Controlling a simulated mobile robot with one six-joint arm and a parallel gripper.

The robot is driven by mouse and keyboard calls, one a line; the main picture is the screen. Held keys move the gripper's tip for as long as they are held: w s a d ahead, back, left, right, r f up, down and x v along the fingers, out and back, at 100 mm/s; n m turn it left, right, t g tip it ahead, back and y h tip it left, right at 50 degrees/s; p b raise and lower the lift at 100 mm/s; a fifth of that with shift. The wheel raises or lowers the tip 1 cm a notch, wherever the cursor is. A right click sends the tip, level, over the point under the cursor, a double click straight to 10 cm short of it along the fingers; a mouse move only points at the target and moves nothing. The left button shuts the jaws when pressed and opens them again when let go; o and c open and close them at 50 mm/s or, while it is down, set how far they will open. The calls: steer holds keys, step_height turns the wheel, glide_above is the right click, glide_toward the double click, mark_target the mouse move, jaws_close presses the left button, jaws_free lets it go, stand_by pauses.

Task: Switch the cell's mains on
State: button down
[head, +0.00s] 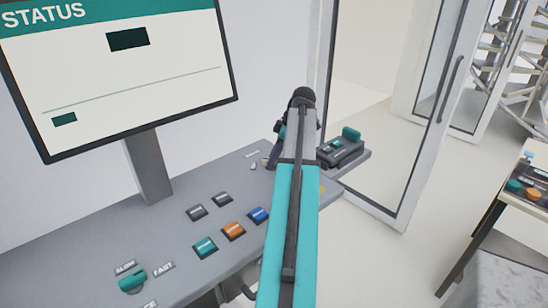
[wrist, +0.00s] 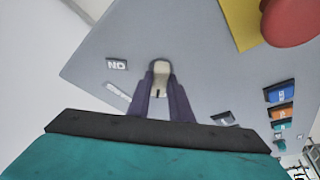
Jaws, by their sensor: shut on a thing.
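My gripper (wrist: 162,82) has its two dark purple fingers closed around a pale, rounded switch knob (wrist: 161,66) on the grey console. The fingers touch it on both sides, and its lower part and base are hidden between them. A small label (wrist: 117,65), reading ON upside down, lies to the left of the knob in the wrist view. In the head view my gripper (head: 270,162) is at the console's far end, largely hidden behind my arm.
A red mushroom button (wrist: 292,20) on a yellow plate (wrist: 238,22) is near the knob. The console (head: 175,235) also carries several coloured buttons and a teal SLOW/FAST selector (head: 132,281). A status screen (head: 120,75) stands behind. A glass door (head: 375,110) is at the right.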

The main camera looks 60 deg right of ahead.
steer(key=m, duration=0.1)
steer(key=m+h, duration=0.1)
steer(key=m, duration=0.1)
steer(key=shift+s+a+m+b, duration=0.1)
steer(key=shift+a+m+b, duration=0.15)
steer(key=shift+m+b, duration=0.15)
steer(key=m+h, duration=0.2)
steer(key=m, duration=0.3)
steer(key=shift+a, duration=0.15)
steer(key=m+h, duration=0.1)
steer(key=m, duration=0.1)
steer(key=m+h, duration=0.1)
steer(key=m, duration=0.1)
steer(key=shift+w+m+g, duration=0.2)
steer(key=shift+m+g, duration=0.1)
steer(key=shift+m, duration=0.1)
steer(key=shift+w+a+m+g+h+p, duration=0.1)
steer(key=shift+m+g+h+p, duration=0.45)
steer(key=shift+m, duration=1.45)
steer(key=c, duration=1.6)
jaws_free()
